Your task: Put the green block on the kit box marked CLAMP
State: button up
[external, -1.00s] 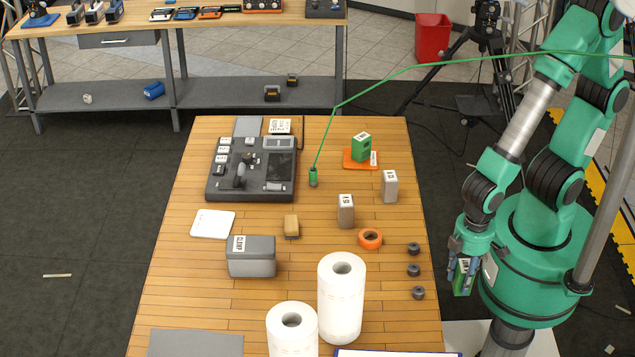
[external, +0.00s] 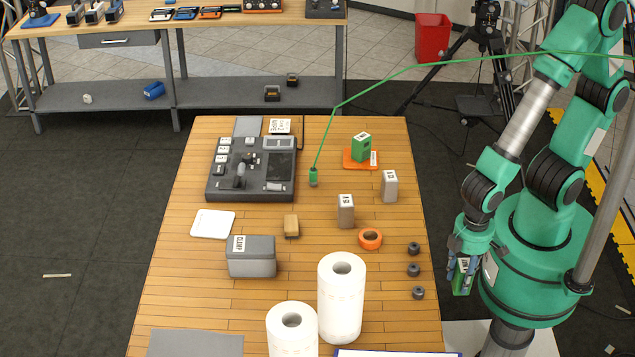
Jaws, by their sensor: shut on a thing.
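My gripper (external: 464,268) points down beyond the right edge of the wooden table, close to my base. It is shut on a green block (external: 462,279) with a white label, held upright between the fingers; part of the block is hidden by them. The grey kit box (external: 252,258) with a white label reading CLAMP stands on the table at left centre, far to the left of my gripper. Its lid shows nothing on it except the label. A second green block (external: 360,148) with a white label stands on an orange tray (external: 352,164) at the table's far right.
Two white paper rolls (external: 341,300) (external: 292,333) stand tall at the front. A grey console (external: 251,190) is behind; a green cable (external: 334,107) hangs over the table.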

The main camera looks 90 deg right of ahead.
jog(key=w+d+r+p, duration=0.2)
jog(key=w+r+p, duration=0.1)
jog(key=w, duration=0.7)
jog(key=w+d+r+p, duration=0.2)
jog(key=w+r+p, duration=0.1)
jog(key=w, duration=0.7)
jog(key=w+d+r+p, duration=0.2)
jog(key=w+r+p, duration=0.15)
jog(key=w, duration=0.65)
jog(key=w+d+p, duration=0.2)
jog(key=w+d, duration=0.4)
jog(key=w, duration=0.3)
jog(key=shift+w+d+r, duration=0.3)
jog(key=shift+d, duration=0.05)
jog(key=shift+w, duration=0.15)
jog(key=p, duration=0.3)
send_over(250, 244)
jog(key=shift+f, duration=0.75)
jog(key=shift+f+p, duration=0.35)
jog(key=shift+f, duration=1.35)
